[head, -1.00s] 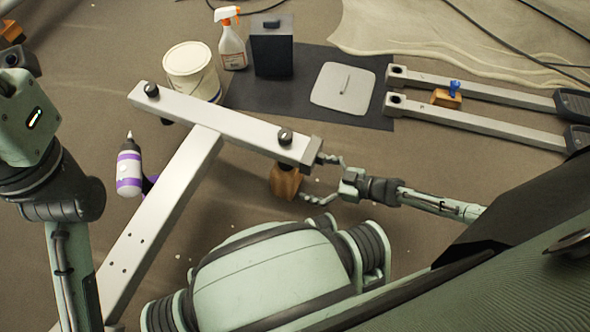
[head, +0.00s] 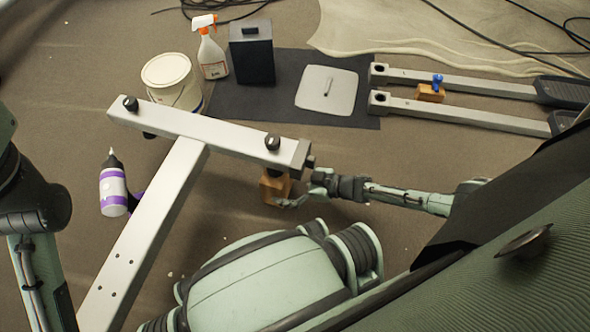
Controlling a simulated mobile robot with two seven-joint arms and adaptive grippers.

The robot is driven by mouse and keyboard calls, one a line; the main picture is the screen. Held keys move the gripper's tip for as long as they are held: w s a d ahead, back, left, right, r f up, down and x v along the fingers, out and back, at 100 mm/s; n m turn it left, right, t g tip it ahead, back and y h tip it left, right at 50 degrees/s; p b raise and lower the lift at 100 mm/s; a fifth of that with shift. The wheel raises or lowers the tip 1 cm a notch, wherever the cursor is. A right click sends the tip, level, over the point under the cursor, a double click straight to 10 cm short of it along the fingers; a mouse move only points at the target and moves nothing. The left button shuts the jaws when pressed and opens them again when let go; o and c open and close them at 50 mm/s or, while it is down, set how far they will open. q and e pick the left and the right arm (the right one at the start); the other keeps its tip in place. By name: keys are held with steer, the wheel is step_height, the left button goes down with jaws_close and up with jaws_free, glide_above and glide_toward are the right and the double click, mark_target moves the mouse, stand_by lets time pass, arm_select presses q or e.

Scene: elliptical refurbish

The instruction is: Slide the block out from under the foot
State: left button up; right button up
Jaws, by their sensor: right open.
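The wooden block (head: 274,188) stands on the floor under the right end of the metal frame's crossbar (head: 215,135). The bar hides its top, so I cannot tell whether it touches the foot there. My right gripper (head: 295,190) is at the block's right side, its fingers open and close around or beside the block; contact is unclear. My left arm shows at the left edge, but its gripper is out of the picture.
A white bucket (head: 172,82), spray bottle (head: 210,50) and black box (head: 251,53) stand behind the bar. Two metal rails (head: 460,108) with a small wooden block (head: 430,93) lie at right. A dark mat (head: 240,100) holds a light plate (head: 327,90).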

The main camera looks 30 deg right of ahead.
steer(key=shift+x, duration=1.15)
steer(key=c, duration=1.4)
steer(key=shift+c, duration=0.2)
steer(key=shift+s, duration=0.1)
